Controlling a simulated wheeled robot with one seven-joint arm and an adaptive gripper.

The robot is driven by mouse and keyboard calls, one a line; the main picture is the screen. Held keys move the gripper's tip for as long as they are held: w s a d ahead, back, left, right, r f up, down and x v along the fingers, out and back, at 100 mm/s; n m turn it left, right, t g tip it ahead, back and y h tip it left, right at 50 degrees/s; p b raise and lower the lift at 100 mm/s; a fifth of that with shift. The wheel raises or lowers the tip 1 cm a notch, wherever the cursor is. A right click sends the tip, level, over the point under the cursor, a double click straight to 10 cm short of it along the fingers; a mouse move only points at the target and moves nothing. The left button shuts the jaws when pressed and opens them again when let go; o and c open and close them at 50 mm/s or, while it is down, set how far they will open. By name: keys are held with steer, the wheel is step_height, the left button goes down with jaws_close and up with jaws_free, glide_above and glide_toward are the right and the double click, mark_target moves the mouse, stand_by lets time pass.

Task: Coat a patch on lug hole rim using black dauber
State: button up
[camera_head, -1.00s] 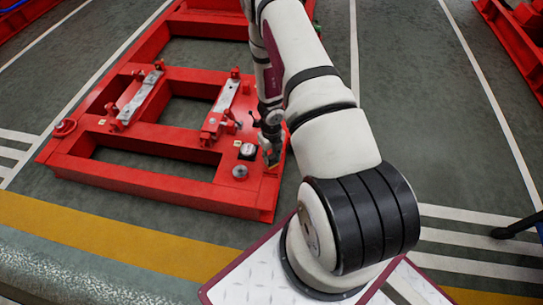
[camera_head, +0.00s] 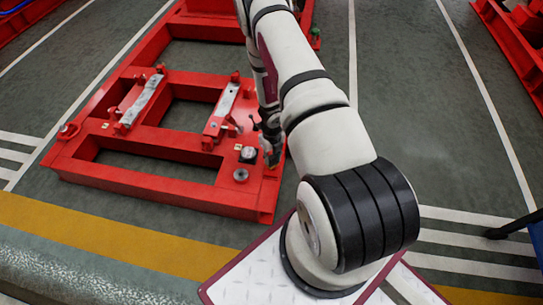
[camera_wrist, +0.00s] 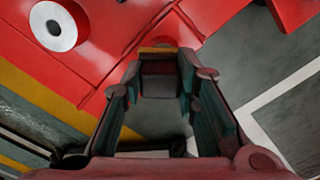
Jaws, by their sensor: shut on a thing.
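A pale ring with a dark centre (camera_head: 240,175), which looks like the lug hole rim, lies on the near right corner of the red frame. It shows large at the upper left of the wrist view (camera_wrist: 55,26). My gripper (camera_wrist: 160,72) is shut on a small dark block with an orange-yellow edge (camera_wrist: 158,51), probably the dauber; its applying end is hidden. In the head view my gripper (camera_head: 271,153) is low over the frame's right edge, right of the ring and apart from it. I cannot tell whether the held thing touches the frame.
The red frame (camera_head: 130,180) has large openings and raised metal brackets (camera_head: 143,98). Grey floor (camera_head: 400,110) with white lines is open to the right.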

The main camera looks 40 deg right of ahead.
steer(key=shift+w+d+p, duration=0.25)
steer(key=shift+p, duration=0.55)
steer(key=shift+d, duration=0.1)
steer(key=shift+w+d+f, duration=0.1)
steer(key=shift+w+d, duration=0.2)
steer(key=shift+d, duration=0.1)
steer(key=shift+s+d, duration=0.1)
steer(key=shift+s, duration=0.1)
steer(key=shift+s+a+b, duration=0.3)
steer(key=shift+a+b, duration=0.05)
steer(key=shift+a, duration=0.15)
steer(key=shift+s+a+b, duration=0.1)
steer(key=shift+a+b, duration=0.1)
steer(key=shift+b, duration=0.25)
steer(key=shift+s+a+b, duration=0.2)
steer(key=shift+b, duration=0.15)
